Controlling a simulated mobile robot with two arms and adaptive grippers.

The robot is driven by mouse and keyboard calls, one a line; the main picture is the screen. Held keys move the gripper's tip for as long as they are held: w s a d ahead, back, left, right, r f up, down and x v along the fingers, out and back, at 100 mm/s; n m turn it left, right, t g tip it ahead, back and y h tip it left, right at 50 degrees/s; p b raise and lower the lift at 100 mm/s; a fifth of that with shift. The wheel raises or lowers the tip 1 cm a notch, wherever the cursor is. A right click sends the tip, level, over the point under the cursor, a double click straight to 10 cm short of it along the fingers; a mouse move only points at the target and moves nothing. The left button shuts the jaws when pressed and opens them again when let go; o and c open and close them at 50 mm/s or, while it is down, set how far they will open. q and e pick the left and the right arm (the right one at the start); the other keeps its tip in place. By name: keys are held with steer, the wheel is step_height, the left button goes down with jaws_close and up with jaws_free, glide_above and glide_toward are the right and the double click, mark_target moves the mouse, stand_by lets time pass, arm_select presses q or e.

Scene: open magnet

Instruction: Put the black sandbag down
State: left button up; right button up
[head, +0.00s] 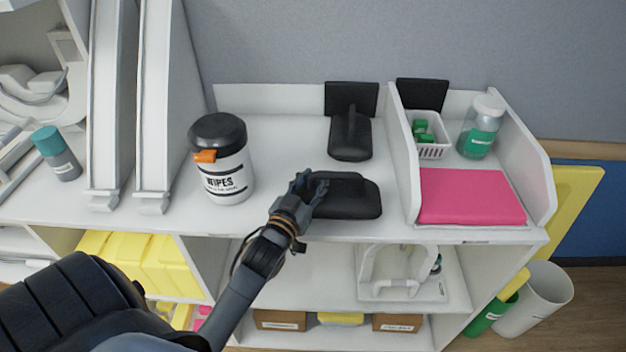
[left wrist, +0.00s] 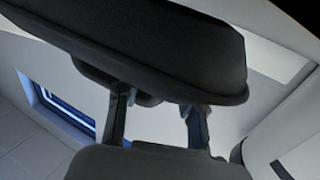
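A black sandbag (head: 352,205) with a raised handle is at the front edge of the white shelf top (head: 275,225), left of a low divider. It looks level; I cannot tell if its underside touches the shelf. My left gripper (head: 309,187) is at the left end of its handle. In the left wrist view the sandbag (left wrist: 160,45) fills the top, and the left gripper's fingers (left wrist: 157,120) stand apart on either side of part of the handle. Whether they press on it is unclear. A second black sandbag (head: 350,145) lies behind. My right gripper is not in view.
A wipes tub (head: 228,175) stands left of my gripper. Right of the divider are a pink pad (head: 470,197), a white basket (head: 432,148) with green items, and a bottle (head: 481,128). Bare shelf lies between the tub and the rear sandbag.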

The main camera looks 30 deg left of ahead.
arm_select(q)
steer(key=shift+s, duration=0.1)
steer(key=s+d+b, duration=0.2)
steer(key=s+b, duration=0.1)
steer(key=s, duration=0.8)
steer(key=shift+s, duration=0.35)
